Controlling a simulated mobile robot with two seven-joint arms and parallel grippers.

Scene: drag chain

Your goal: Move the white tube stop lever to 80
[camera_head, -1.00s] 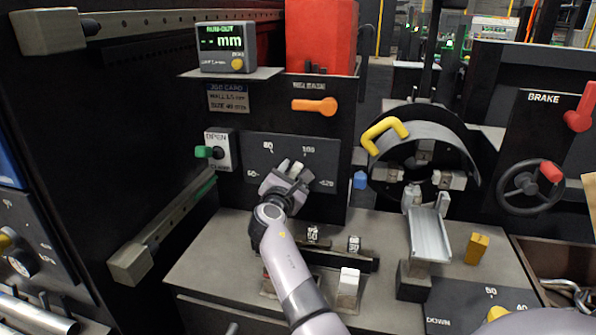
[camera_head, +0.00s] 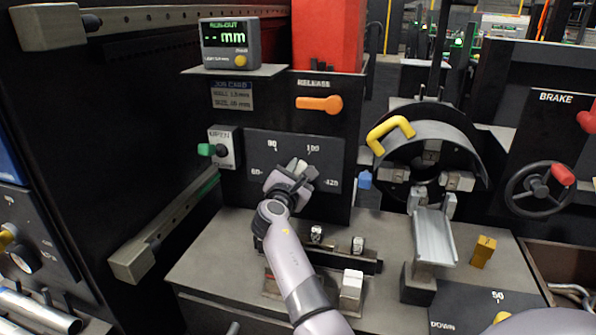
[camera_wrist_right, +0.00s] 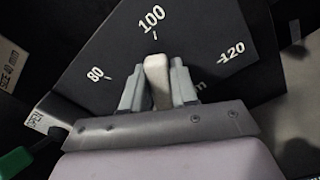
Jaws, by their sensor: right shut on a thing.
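The white tube stop lever (camera_wrist_right: 157,80) stands between the two fingers of my right gripper (camera_head: 299,174). In the right wrist view the gripper is shut on it, and its tip points close to the 100 mark (camera_wrist_right: 152,17). The 80 mark (camera_wrist_right: 96,74) lies to its left and the 120 mark (camera_wrist_right: 231,52) to its right. In the head view the dark scale panel (camera_head: 320,187) stands upright behind the gripper, which hides most of the lever. My left gripper is not in view.
A green-tipped open/close switch (camera_head: 206,149) sits left of the scale. An orange release lever (camera_head: 320,104) is above it. A blue knob (camera_head: 364,180) and a round chuck with a yellow handle (camera_head: 390,132) are to the right. A ledge with small blocks lies below.

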